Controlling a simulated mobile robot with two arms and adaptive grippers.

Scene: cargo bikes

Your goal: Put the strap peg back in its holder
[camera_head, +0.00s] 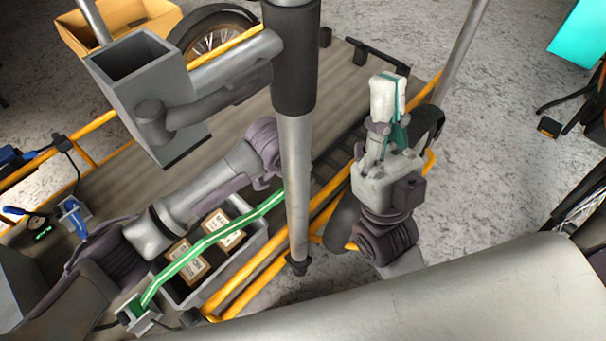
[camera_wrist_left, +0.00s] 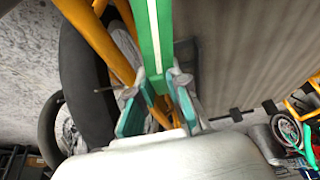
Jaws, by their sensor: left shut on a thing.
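The green strap (camera_head: 215,238) with a pale stripe runs from a small grey bracket (camera_head: 140,316) at lower left, over the grey crate, to behind the upright pole. In the left wrist view the strap (camera_wrist_left: 148,25) ends in a green block, the strap peg (camera_wrist_left: 152,78), between the teal-padded fingers of my left gripper (camera_wrist_left: 153,95). The left gripper is shut on it. In the head view the pole hides these fingers. My right gripper (camera_head: 386,105) points up beyond the cargo bed's right edge, seen side-on; its opening cannot be told. I cannot tell which fitting is the peg's holder.
A grey crate (camera_head: 258,245) with cardboard boxes stands on the wooden bed (camera_head: 240,120). A grey bracket with a blue piece (camera_head: 75,214) is at left. Yellow frame tubes (camera_head: 235,292) edge the bed. The upright pole (camera_head: 296,160) blocks the middle.

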